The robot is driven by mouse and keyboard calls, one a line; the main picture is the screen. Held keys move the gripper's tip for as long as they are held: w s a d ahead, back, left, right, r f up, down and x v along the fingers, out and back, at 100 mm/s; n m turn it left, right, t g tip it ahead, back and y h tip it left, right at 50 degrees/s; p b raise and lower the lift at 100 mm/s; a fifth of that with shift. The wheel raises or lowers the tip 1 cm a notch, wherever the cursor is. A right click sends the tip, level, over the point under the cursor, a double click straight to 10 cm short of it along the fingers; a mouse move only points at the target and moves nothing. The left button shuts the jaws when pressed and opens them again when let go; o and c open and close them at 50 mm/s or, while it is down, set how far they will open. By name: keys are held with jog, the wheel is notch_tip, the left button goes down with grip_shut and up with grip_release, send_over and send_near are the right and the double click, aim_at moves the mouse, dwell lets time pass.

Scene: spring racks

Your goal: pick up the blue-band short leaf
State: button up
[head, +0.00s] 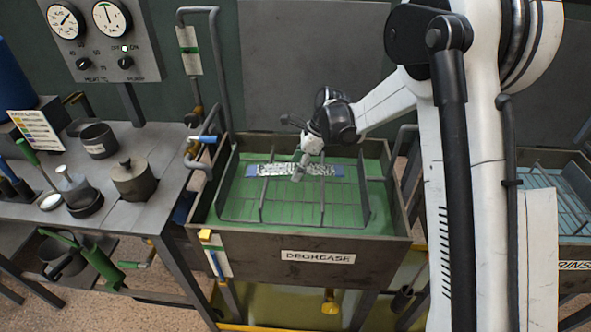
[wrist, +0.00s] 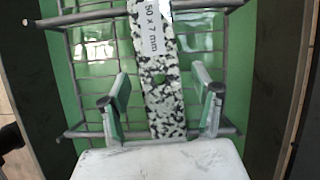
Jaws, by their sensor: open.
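The leaf (head: 272,170) is a flat strip with black-and-white speckle and blue ends, lying across the wire rack in the green DEGREASE tank (head: 232,233). My gripper (head: 299,174) is over the middle of the leaf. In the wrist view my open gripper (wrist: 160,92) has one finger on each side of the leaf, with gaps between. Whether the fingertips are below its top is unclear. No blue shows in the wrist view.
The wire rack (head: 262,208) has upright bars near the leaf. The tank's walls stand around it. A bench (head: 150,212) with pots and a gauge panel (head: 100,35) is at left. A RINSE tank (head: 575,238) stands at right, partly behind my arm.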

jog(key=c, duration=1.4)
grip_shut()
jog(key=shift+r, duration=0.15)
